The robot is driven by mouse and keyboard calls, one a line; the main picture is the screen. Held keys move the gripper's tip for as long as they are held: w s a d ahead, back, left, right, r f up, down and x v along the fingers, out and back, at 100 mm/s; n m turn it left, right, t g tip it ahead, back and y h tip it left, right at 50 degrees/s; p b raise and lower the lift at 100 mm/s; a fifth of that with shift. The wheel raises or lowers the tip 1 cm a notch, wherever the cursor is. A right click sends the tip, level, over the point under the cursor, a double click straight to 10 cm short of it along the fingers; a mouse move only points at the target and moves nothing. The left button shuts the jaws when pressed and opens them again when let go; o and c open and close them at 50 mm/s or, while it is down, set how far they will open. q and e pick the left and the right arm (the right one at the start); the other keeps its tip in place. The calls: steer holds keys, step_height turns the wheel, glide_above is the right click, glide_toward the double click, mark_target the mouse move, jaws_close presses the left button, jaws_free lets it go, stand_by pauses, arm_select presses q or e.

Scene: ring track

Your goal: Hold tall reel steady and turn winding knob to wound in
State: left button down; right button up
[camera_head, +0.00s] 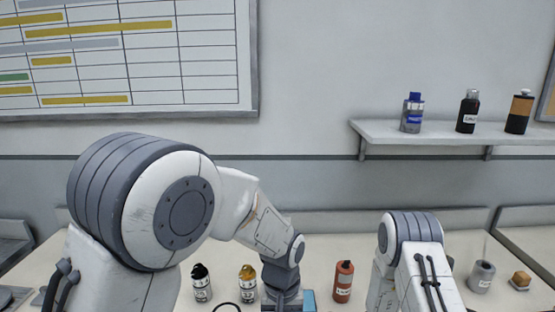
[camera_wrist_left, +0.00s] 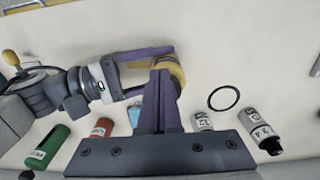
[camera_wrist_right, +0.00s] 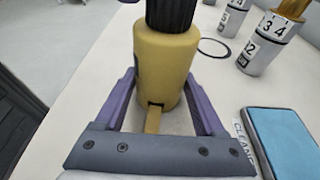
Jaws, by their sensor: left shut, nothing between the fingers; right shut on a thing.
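The tall reel, yellow with a black ribbed winding knob (camera_wrist_right: 172,12) on top, stands in the right wrist view; the knob is cut off by the upper edge. My right gripper (camera_wrist_right: 160,100) is shut around the reel's yellow body (camera_wrist_right: 166,62), one purple finger on each side. In the left wrist view, my left gripper (camera_wrist_left: 162,75) has its fingers together with nothing between them. They overlap the yellow reel (camera_wrist_left: 178,72) there and hide the knob; I cannot tell whether they touch it. The head view hides the reel and both sets of fingers behind my arms.
A blue-topped box (camera_wrist_right: 285,140) lies close to my right gripper. Numbered grey cylinders (camera_wrist_right: 262,48) and a thin black ring (camera_wrist_left: 223,98) are nearby. A red bottle (camera_head: 343,282) and a grey cup (camera_head: 481,277) stand on the table. A shelf (camera_head: 450,132) hangs at the back right.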

arm_select(q)
steer(key=shift+w, duration=0.2)
steer(key=shift+a, duration=0.7)
steer(key=shift+s, duration=0.15)
step_height(320, 180, up, 6)
steer(key=shift+s, duration=0.3)
stand_by(0.6)
